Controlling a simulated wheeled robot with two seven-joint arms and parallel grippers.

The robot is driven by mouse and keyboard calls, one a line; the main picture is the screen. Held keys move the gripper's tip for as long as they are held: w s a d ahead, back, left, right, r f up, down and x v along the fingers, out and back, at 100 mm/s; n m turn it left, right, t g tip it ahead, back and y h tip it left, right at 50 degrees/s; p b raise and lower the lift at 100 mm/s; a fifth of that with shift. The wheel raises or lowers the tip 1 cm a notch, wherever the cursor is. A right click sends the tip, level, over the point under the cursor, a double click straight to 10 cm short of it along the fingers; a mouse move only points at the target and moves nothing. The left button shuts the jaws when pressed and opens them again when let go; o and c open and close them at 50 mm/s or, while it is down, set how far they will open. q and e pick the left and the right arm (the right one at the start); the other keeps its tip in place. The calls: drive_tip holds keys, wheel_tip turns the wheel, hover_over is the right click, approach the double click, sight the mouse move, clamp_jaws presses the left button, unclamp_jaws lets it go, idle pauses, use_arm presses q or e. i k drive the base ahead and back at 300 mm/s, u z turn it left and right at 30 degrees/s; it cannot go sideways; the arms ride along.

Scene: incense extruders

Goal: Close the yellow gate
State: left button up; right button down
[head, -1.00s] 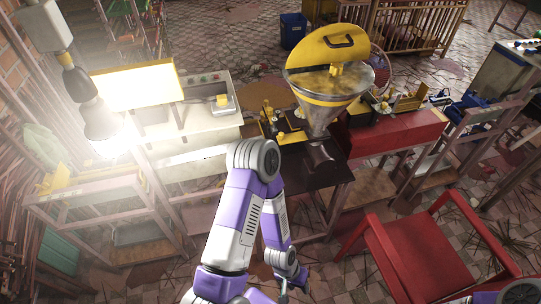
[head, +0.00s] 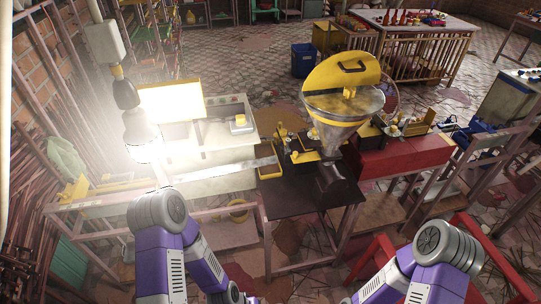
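I cannot tell for sure which part is the yellow gate. A yellow half-round lid (head: 341,71) with a dark handle stands raised at the back of a steel funnel hopper (head: 345,105), whose mouth is open at the front. A yellow-framed panel (head: 172,101) stands tilted up over the pale machine (head: 205,158) on the left, washed out by a bright lamp. My purple and white arms come up from the bottom edge, elbows high, apart from both yellow parts. Both grippers are below the picture, so their fingers are hidden.
A dark table (head: 290,200) carries the hopper machine. A red machine (head: 405,155) stands to its right, and a red chair (head: 375,262) is partly behind my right arm. A lamp (head: 142,130) hangs at left. Tiled floor lies open behind.

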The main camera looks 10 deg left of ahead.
sight(296, 158)
drive_tip(key=i, duration=1)
